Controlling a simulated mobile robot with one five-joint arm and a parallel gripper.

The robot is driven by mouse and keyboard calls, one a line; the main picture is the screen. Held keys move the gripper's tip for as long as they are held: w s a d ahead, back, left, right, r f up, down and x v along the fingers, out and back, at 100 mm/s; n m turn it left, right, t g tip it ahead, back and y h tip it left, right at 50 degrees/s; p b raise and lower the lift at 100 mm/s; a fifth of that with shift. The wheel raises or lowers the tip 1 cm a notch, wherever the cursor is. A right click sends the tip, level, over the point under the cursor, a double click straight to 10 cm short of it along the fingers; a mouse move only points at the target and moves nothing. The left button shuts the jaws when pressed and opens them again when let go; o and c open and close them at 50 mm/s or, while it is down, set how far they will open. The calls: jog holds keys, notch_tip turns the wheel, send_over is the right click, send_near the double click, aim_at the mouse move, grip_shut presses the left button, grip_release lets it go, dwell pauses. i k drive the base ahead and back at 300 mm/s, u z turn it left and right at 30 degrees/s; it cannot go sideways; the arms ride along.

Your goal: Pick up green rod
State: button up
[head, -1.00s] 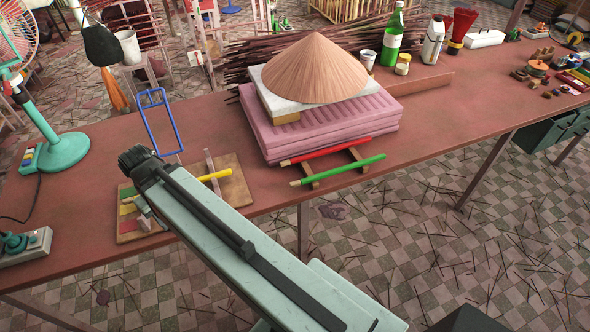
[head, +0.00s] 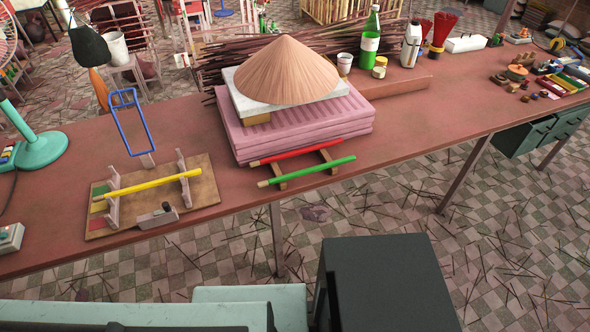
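The green rod (head: 312,170) lies on the table, tilted slightly up to the right, with a pale tip at its left end. It rests across two short wooden supports (head: 328,157) near the table's front edge. A red rod (head: 296,152) lies just behind it on the same supports, roughly parallel and apart from it. A yellow rod (head: 148,184) lies across two upright holders on a wooden board (head: 203,190) to the left. My gripper is not in view; only parts of my own body show along the bottom.
A pink stack (head: 350,128) bears a white slab and a conical straw hat (head: 287,72) right behind the rods. A blue wire frame (head: 134,124) stands behind the board. A green bottle (head: 370,40) stands further back. The tabletop (head: 430,125) right of the rods is clear.

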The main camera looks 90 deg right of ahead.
aim_at(323, 166)
jog(key=z, duration=0.05)
jog(key=k, duration=0.9)
jog(key=z, duration=0.2)
jog(key=i, duration=0.5)
